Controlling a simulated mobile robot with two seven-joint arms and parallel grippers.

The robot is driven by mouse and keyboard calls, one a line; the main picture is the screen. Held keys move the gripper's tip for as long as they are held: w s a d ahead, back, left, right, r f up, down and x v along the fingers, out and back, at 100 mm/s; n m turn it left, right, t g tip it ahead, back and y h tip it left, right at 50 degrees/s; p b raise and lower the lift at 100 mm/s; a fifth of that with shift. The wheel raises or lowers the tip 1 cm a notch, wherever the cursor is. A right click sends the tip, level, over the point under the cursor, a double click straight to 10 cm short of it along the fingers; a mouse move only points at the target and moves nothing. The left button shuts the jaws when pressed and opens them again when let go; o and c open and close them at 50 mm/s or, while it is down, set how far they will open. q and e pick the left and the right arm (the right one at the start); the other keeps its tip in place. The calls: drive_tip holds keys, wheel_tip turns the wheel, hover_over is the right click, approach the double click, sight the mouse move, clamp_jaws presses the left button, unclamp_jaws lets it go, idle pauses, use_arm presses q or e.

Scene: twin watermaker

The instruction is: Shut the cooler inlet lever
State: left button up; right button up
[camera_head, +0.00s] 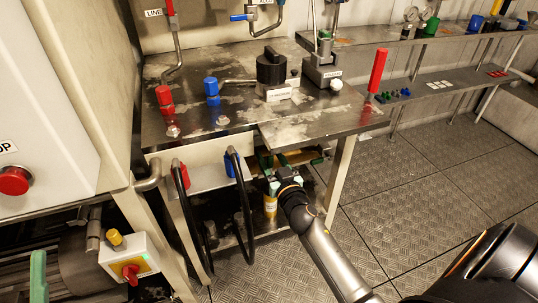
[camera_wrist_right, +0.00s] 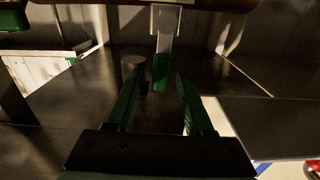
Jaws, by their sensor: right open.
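A lever with a pale flat stem and a green grip (camera_wrist_right: 161,72) hangs from a horizontal pipe in the right wrist view. It looks like the cooler inlet lever, though no label is readable. My right gripper (camera_wrist_right: 159,78) is open, its green fingers on either side of the lever's grip in the picture. I cannot tell whether they touch it or how far beyond them it is. In the head view my right gripper (camera_head: 276,182) reaches under the front right part of the bench. The lever cannot be made out clearly there. My left gripper is not in view.
The metal bench top (camera_head: 215,120) overhangs my right gripper, and a bench leg (camera_head: 340,178) stands to its right. Black hoses (camera_head: 243,205) hang to its left. A grey cylinder (camera_wrist_right: 131,68) stands by the left finger. Open floor (camera_head: 420,190) lies right.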

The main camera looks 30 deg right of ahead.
clamp_jaws()
idle(0.4)
idle(1.0)
